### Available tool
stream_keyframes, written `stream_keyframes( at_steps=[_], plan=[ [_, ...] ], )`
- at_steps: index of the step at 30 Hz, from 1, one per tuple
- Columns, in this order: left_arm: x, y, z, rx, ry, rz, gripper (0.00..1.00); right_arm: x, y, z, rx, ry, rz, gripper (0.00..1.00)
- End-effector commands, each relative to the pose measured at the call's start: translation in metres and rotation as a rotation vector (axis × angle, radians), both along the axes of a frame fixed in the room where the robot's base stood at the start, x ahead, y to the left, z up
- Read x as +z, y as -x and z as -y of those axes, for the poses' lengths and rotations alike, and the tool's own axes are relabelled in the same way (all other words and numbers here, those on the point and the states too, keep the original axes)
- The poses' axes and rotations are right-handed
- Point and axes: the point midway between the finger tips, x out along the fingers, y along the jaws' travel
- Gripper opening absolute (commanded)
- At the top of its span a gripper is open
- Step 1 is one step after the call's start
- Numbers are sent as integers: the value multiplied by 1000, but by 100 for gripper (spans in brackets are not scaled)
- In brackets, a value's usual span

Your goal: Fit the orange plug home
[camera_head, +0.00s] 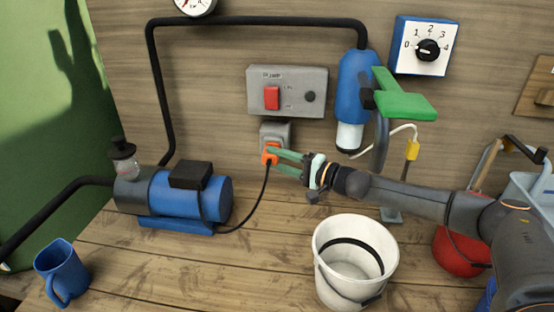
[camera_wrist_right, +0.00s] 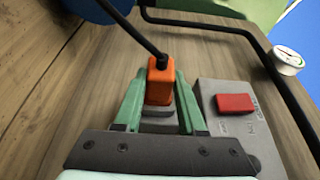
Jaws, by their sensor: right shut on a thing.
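The orange plug (camera_head: 270,154) is at the lower part of the grey socket (camera_head: 276,132) on the wooden wall, below the grey switch panel. My right gripper (camera_head: 274,156) has its green fingers shut on the plug, coming from the right. In the right wrist view the plug (camera_wrist_right: 160,84) stands between the two fingers (camera_wrist_right: 154,88), with its black cable leaving its far end. The grey socket (camera_wrist_right: 159,118) shows on the plug's near side. I cannot tell whether the plug is fully seated. My left gripper is not in view.
The cable runs down to the blue pump (camera_head: 190,194) on the wooden bench. The switch panel (camera_head: 314,88) has a red switch (camera_head: 272,98). A white bucket (camera_head: 328,240) stands below my right arm. A blue mug (camera_head: 62,270) is at the left, a red bowl (camera_head: 460,250) at the right.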

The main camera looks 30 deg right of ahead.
Motion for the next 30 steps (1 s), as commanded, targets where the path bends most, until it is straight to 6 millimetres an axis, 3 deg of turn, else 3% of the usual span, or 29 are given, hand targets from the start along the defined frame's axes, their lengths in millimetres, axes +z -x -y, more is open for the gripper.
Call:
stream_keyframes(
  at_steps=[8,9,17,27,30],
  plan=[
    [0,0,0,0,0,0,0,1,0,0,0,0,2,0],
    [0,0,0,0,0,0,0,1,0,0,1,0,2,43],
    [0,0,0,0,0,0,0,0,0,0,1,-1,1,72],
    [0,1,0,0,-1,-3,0,-1,0,0,0,1,-1,74],
    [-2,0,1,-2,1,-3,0,-2,8,5,-1,1,-2,74]
  ],
)
